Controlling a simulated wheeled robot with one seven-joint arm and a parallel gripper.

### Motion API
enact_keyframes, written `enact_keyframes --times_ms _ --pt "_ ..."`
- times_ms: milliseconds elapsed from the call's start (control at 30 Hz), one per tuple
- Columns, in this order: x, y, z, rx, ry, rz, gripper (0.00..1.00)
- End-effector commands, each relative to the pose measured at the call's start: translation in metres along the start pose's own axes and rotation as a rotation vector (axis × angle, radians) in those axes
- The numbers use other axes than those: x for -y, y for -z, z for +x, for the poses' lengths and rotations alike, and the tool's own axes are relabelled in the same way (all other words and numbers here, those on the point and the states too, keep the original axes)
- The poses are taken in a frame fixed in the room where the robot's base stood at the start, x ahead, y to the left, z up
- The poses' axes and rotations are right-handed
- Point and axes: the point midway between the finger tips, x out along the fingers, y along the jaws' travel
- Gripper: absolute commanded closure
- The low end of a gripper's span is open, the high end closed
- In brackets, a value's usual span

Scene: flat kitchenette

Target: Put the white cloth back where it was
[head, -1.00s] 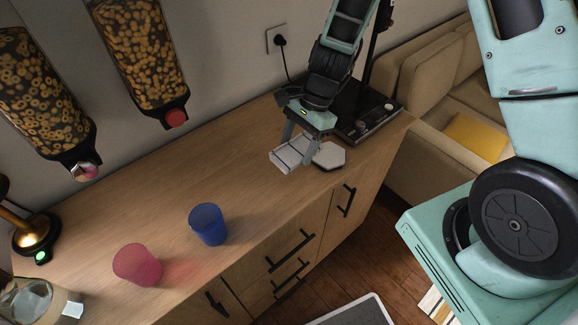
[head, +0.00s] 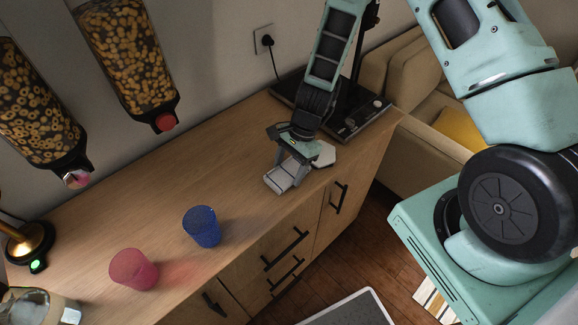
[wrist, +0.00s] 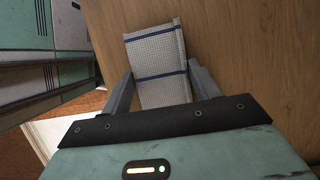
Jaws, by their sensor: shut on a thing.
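The white cloth (head: 279,178) is folded, with dark blue stripes. It also shows in the wrist view (wrist: 157,62), where it extends out between the two fingers. My gripper (head: 292,172) is shut on the cloth, at the right part of the wooden counter. In the wrist view my gripper (wrist: 162,88) has one finger on each side of the cloth. The cloth is at or just above the counter top; I cannot tell whether it touches.
A blue cup (head: 202,227) and a pink cup (head: 133,270) stand to the left. The counter (head: 150,190) between cups and wall is clear.

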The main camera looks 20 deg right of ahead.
Motion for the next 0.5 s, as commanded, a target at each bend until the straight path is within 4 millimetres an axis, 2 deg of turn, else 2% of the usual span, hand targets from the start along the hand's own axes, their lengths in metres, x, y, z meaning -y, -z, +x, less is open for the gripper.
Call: enact_keyframes --times_ms 100,133,200,500 --pt "-0.0002 0.0014 0.0034 0.000 0.000 0.000 0.60" --pt "-0.0002 0.0014 0.0033 0.000 0.000 0.000 0.36" --pt "-0.0001 0.0011 0.0023 0.000 0.000 0.000 0.17" --pt "-0.0002 0.0005 0.0010 0.000 0.000 0.000 0.17"
